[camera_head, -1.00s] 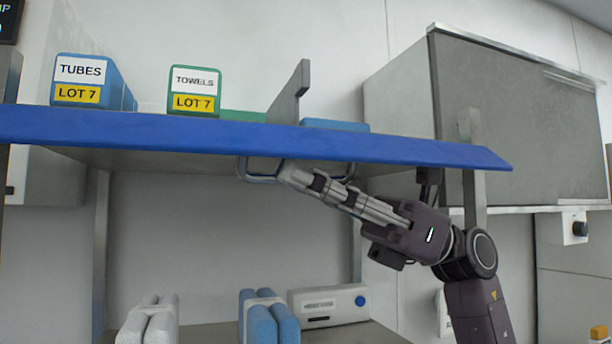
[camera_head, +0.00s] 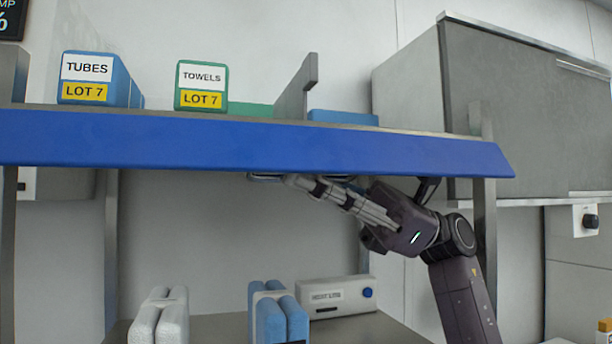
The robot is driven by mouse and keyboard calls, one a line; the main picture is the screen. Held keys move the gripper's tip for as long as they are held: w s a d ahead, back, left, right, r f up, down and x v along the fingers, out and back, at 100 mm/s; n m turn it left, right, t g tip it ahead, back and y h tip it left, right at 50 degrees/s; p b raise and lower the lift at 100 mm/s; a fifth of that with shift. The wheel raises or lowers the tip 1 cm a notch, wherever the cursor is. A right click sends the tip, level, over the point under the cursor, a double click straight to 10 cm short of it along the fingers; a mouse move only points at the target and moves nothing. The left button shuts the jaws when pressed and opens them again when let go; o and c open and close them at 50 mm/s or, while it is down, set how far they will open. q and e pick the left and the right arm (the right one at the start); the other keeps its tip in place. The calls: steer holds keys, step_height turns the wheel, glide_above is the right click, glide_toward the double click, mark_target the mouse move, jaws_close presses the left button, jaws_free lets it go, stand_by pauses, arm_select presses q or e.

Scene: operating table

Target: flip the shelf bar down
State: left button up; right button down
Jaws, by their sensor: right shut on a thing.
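The shelf bar (camera_head: 240,147) is a long blue strip along the front edge of the upper shelf. A thin wire handle (camera_head: 262,179) sits below it, and most of that handle is hidden behind the blue strip and my fingers. My right gripper (camera_head: 296,181) comes in from the lower right under the shelf. Its fingertips are shut on the wire handle, just under the lower edge of the strip. My left gripper is not in view.
On the upper shelf stand a blue TUBES box (camera_head: 97,80), a green TOWELS box (camera_head: 201,87) and a grey divider (camera_head: 296,90). Below are white rolls (camera_head: 160,318), blue rolls (camera_head: 278,315) and a white device (camera_head: 335,295). A grey cabinet (camera_head: 530,110) is at right.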

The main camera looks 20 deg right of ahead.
steer(key=c, duration=2.3)
jaws_free()
steer(key=shift+w, duration=0.1)
